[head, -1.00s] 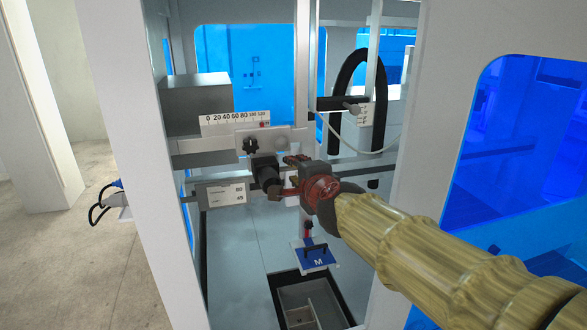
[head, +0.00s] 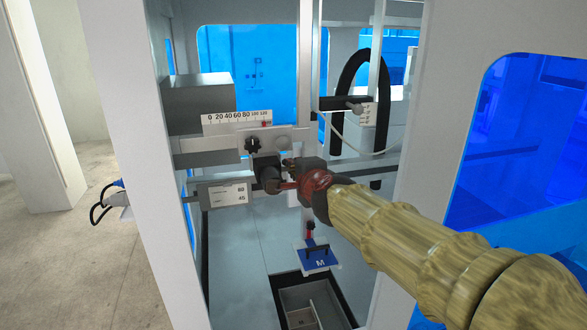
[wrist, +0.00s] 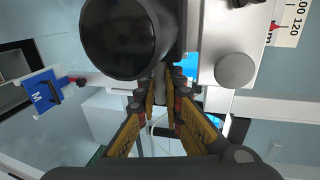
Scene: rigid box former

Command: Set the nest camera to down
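A short black cylinder (head: 268,172), which looks like the nest camera, sits below a light mounting plate (head: 272,138) inside the machine. In the wrist view this black cylinder (wrist: 122,38) is large and close, at the upper left of my fingers. My gripper (head: 288,176) is just right of the cylinder in the head view. In the wrist view my gripper's (wrist: 166,76) fingertips are close together beside the cylinder's lower right edge. A narrow gap shows between the fingers; whether they pinch a small part or touch the cylinder is unclear.
A scale strip (head: 238,122) is above the plate and a white label (head: 228,195) is below left. A grey knob (wrist: 235,69) is on the plate. A blue block marked M (head: 319,259) is lower, above an open bin (head: 290,281). White frame posts flank the opening.

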